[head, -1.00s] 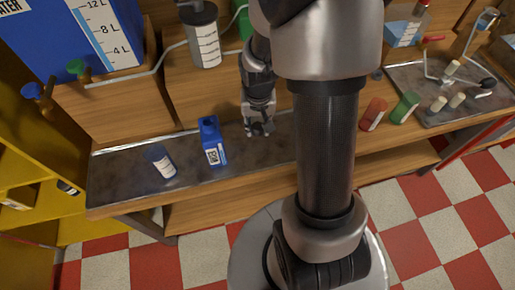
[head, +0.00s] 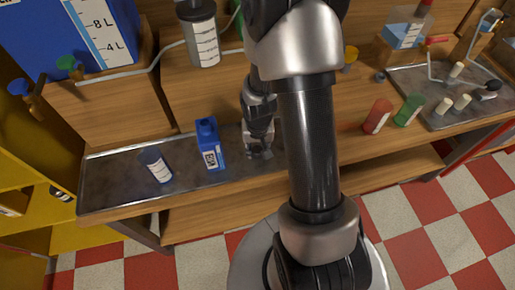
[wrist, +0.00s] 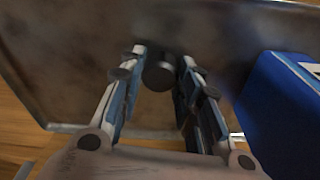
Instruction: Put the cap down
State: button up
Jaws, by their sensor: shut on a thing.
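The cap (wrist: 158,75) is a dark round piece between my fingertips in the wrist view. My gripper (wrist: 160,70) is shut on it, over the metal tray (wrist: 60,50). In the head view my gripper (head: 259,152) is low over the tray (head: 110,190), just right of a blue bottle (head: 210,152). The bottle stands upright, its top bare with a dark opening. Its blue side (wrist: 275,110) fills the right of the wrist view, close to my right finger. I cannot tell whether the cap touches the tray. The cap is hidden in the head view.
A red container (head: 377,116) and a green container (head: 409,109) stand on the bench to the right. A wooden block (head: 100,115) rises behind the tray.

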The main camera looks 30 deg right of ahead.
jog(key=shift+f, duration=0.1)
jog(key=shift+o, duration=1.2)
jog(key=shift+f, duration=0.15)
jog(key=o, duration=0.5)
jog(key=shift+c, duration=0.2)
notch_tip(320, 180, up, 13)
jog(key=s+p, duration=0.1)
jog(key=p, duration=0.4)
notch_tip(320, 180, up, 14)
jog(key=n+t, duration=0.2)
jog(key=n, duration=0.1)
send_over(258, 154)
jog(key=s+a, duration=0.4)
jog(key=a, duration=0.3)
jog(key=s+a+r+n, duration=0.1)
jog(key=s+a+r, duration=0.1)
jog(key=s, duration=0.3)
jog(key=s+a+r+n+t, duration=0.1)
jog(key=s+a+r, duration=0.2)
jog(key=s+r, duration=0.2)
jog(key=shift+r+n+y, duration=0.2)
jog(key=shift+n+y, duration=0.1)
jog(key=shift+n, duration=0.1)
